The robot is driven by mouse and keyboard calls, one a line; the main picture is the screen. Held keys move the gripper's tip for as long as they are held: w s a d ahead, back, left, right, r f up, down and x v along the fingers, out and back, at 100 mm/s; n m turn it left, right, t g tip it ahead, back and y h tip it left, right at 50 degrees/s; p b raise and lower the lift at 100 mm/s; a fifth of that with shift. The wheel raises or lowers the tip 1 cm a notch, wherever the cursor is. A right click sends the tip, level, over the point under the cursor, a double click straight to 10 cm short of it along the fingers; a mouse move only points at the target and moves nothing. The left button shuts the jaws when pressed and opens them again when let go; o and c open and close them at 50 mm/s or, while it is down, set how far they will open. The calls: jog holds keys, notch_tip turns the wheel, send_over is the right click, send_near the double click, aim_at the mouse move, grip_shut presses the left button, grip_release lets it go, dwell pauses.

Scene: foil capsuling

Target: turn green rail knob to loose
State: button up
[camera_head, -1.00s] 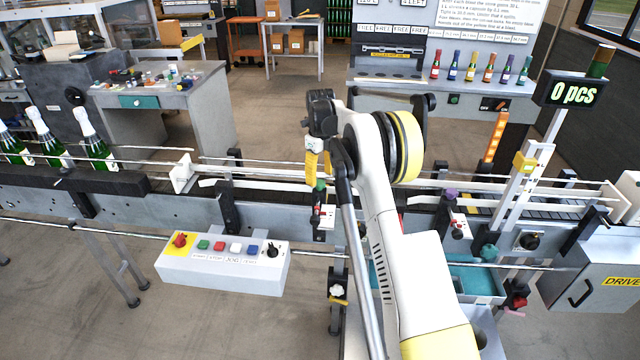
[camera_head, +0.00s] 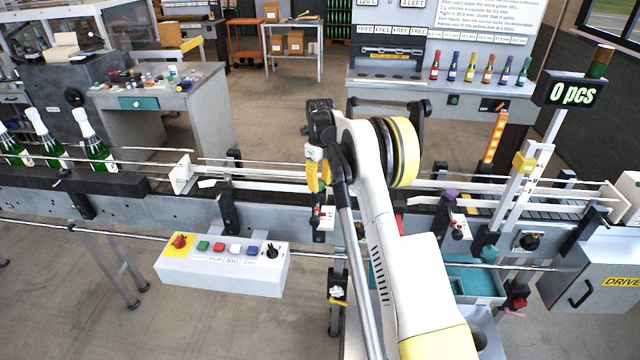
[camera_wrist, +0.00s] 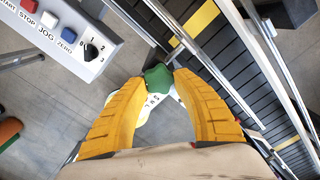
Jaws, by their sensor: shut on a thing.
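The green rail knob (camera_wrist: 158,79) shows at the middle of the wrist view, between the tips of my gripper (camera_wrist: 160,85). The two yellow fingers are shut on it from both sides. A white plate with dark lettering (camera_wrist: 152,100) lies just under the knob, partly hidden by the fingers. In the head view my gripper (camera_head: 318,176) points down at the conveyor's near rail, above a small white and red plate (camera_head: 323,217). The knob is hidden behind the fingers there.
The conveyor (camera_head: 270,208) runs across the view, with thin guide rails close to my gripper. A control box (camera_head: 222,265) with buttons hangs at the front left. Green bottles (camera_head: 97,150) stand on the left end. A purple knob (camera_head: 450,195) sits farther right.

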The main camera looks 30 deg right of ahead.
jog(key=n+b, duration=0.1)
jog(key=n, duration=0.5)
jog(key=shift+f+n+b, duration=0.1)
jog(key=shift+n+b, duration=0.2)
jog(key=n, duration=0.3)
jog(key=shift+w+d+n, duration=0.1)
jog(key=shift+n, duration=0.2)
jog(key=n+b, duration=0.1)
jog(key=n, duration=0.2)
jog(key=shift+w+n, duration=0.1)
jog(key=shift+n, duration=0.2)
jog(key=n, duration=0.7)
jog(key=shift+w, duration=0.1)
jog(key=n, duration=0.3)
jog(key=shift+n, duration=0.4)
jog(key=shift+w+n, duration=0.1)
jog(key=shift+n, duration=1.8)
